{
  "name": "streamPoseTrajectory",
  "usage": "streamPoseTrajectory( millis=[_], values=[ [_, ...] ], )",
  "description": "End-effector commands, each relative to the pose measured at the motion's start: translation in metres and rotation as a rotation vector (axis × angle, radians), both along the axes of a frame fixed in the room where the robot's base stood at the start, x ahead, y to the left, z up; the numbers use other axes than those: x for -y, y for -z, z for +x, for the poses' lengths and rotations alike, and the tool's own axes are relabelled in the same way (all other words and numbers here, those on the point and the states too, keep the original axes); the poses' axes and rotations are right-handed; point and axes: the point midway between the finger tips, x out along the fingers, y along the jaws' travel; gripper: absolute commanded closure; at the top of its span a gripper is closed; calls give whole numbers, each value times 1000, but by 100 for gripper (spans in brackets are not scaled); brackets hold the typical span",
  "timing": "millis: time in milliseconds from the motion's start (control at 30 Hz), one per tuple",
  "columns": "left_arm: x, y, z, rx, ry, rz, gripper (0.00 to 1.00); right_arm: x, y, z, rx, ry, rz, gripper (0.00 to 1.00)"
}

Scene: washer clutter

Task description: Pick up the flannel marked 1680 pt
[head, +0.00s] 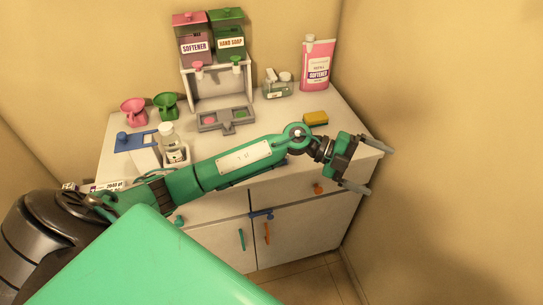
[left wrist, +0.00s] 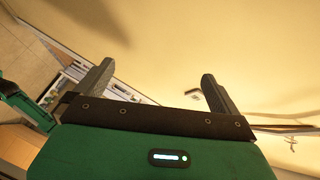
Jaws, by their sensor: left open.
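I cannot make out a flannel marked 1680 pt in either view. A small white label (head: 106,186) with print like "2040" shows at the cabinet's left, partly hidden behind my left arm; I cannot tell what it is on. My left gripper (head: 377,168) is open and empty, past the right front edge of the cabinet top. My right gripper is not in view.
The white cabinet (head: 222,211) carries softener (head: 194,48) and hand soap (head: 230,43) dispensers, a pink softener bottle (head: 317,66), a yellow sponge (head: 315,118), a grey tray (head: 212,125), pink (head: 133,112) and green (head: 166,106) scoops. Walls stand behind and to the right.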

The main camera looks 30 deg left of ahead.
Motion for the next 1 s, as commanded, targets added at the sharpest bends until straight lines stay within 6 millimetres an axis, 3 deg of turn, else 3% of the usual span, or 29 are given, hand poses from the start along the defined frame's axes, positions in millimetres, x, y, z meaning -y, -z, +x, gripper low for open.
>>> streamPoseTrajectory(
  millis=[167, 300, 500, 600, 767, 1000],
  values=[
    [-56, 26, 9, -53, 134, 448, 0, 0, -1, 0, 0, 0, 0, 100],
    [-131, 34, 22, -161, 126, 813, 0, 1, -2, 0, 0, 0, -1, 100],
    [-236, 14, 32, -340, 0, 1211, 0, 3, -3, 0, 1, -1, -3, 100],
    [-269, 2, 32, -407, -60, 1322, 0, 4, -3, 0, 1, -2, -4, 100],
    [-292, -2, 30, -460, -106, 1398, 0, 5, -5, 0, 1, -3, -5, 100],
    [-295, 39, 26, -466, -106, 1403, 0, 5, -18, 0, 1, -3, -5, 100]
  ],
)
